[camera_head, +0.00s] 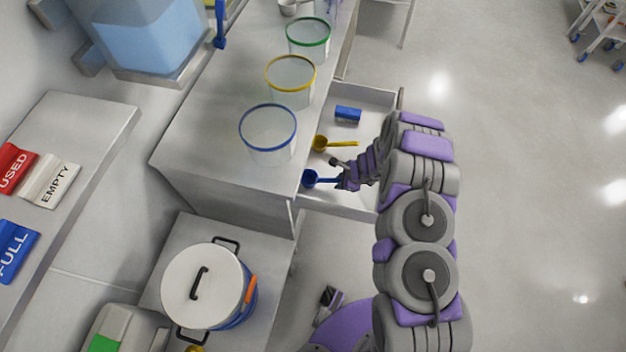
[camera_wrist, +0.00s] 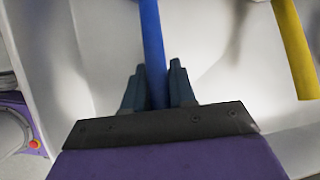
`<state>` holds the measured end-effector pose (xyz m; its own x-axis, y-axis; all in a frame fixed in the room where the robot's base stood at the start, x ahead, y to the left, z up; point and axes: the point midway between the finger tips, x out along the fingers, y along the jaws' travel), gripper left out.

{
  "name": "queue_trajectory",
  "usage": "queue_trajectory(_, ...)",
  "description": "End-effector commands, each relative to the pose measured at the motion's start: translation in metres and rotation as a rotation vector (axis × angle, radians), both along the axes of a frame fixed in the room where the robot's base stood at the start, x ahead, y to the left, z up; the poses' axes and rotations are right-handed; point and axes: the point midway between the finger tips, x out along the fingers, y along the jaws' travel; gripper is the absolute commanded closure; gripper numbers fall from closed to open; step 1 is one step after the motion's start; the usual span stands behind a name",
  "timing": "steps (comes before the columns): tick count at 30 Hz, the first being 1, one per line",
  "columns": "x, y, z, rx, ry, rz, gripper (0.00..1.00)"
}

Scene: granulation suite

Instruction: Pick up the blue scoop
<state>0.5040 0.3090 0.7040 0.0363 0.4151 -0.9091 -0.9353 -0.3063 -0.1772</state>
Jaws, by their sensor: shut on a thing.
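The blue scoop (camera_head: 311,179) lies in the open drawer (camera_head: 360,198), with its bowl to the left and its handle toward my gripper. My gripper (camera_head: 341,181) reaches down into the drawer at the handle. In the wrist view, the blue handle (camera_wrist: 152,50) runs down between the two dark fingers of my gripper (camera_wrist: 158,88), which are shut on it. The scoop's bowl is out of the wrist view. I cannot tell whether the scoop touches the drawer floor.
A yellow scoop (camera_head: 335,143) lies just behind the blue one, and a blue block (camera_head: 348,114) lies farther back in the drawer. Rimmed clear containers (camera_head: 268,134) stand on the counter (camera_head: 200,150) to the left. A lidded pot (camera_head: 203,286) stands nearer.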

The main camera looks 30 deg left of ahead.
Motion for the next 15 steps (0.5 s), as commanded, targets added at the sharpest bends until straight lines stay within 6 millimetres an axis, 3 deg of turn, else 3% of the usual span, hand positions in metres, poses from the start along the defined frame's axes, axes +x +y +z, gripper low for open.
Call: queue_trajectory(15, 0.0001, 0.0002, 0.0003, -0.001, 0.0, 0.0, 1.0)
